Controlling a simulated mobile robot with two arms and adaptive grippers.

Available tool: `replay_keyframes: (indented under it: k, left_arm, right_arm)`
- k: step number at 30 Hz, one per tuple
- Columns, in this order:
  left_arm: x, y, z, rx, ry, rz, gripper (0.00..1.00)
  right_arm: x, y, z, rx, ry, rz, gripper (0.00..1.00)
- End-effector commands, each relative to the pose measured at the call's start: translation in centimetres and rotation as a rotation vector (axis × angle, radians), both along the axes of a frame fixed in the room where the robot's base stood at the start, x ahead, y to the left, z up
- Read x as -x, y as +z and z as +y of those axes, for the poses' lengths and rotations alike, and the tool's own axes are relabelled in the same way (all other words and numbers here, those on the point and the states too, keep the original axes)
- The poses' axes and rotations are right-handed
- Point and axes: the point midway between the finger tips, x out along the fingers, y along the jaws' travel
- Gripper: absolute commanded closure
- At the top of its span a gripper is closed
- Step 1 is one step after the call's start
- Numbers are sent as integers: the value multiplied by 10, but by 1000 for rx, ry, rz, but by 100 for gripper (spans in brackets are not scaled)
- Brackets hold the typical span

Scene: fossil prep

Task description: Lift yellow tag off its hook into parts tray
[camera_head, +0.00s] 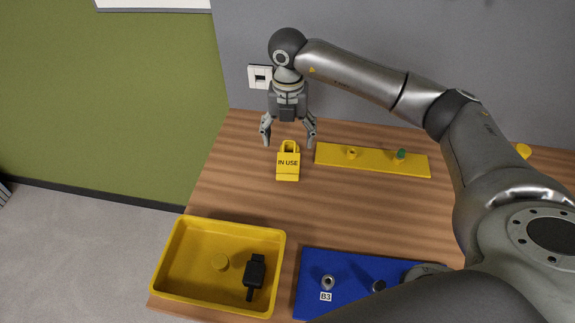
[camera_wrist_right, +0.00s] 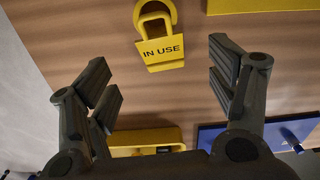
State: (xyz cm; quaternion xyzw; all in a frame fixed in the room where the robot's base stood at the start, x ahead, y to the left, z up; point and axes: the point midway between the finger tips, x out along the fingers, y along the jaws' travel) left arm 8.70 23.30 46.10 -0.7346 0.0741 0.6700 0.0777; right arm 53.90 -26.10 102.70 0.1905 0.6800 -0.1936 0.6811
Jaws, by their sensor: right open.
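The yellow tag (camera_head: 288,164), marked "IN USE", is at the table's back left with a yellow loop above its body. In the wrist view the tag (camera_wrist_right: 162,51) is near the top, and a curved yellow hook shape (camera_wrist_right: 142,12) passes at its upper end. I cannot tell exactly how the two meet. My right gripper (camera_head: 288,139) is open and empty, fingers down, above and behind the tag; its fingers (camera_wrist_right: 160,62) are spread either side of the tag in the wrist view. The yellow parts tray (camera_head: 186,262) is at the front left. My left gripper is not in view.
A yellow strip (camera_head: 378,163) with a yellow peg and a green peg (camera_head: 400,155) lies right of the tag. A blue board (camera_head: 312,263) is at the front, partly behind my arm. Bare wood separates tag and tray.

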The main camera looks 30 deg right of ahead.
Motion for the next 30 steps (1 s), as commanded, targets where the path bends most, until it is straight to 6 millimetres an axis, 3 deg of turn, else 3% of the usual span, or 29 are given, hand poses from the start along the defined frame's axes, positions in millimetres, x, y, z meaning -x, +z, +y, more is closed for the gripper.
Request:
replay_keyframes:
  k: [6,14,21,30]
  left_arm:
    - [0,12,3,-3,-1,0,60]
    - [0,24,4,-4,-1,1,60]
    - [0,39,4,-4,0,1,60]
    - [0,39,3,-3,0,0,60]
  right_arm:
    - [2,-33,1,-3,2,4,21]
    - [5,-53,2,-4,2,5,21]
    - [8,-88,3,-6,2,4,21]
    - [7,-97,3,-5,3,0,21]
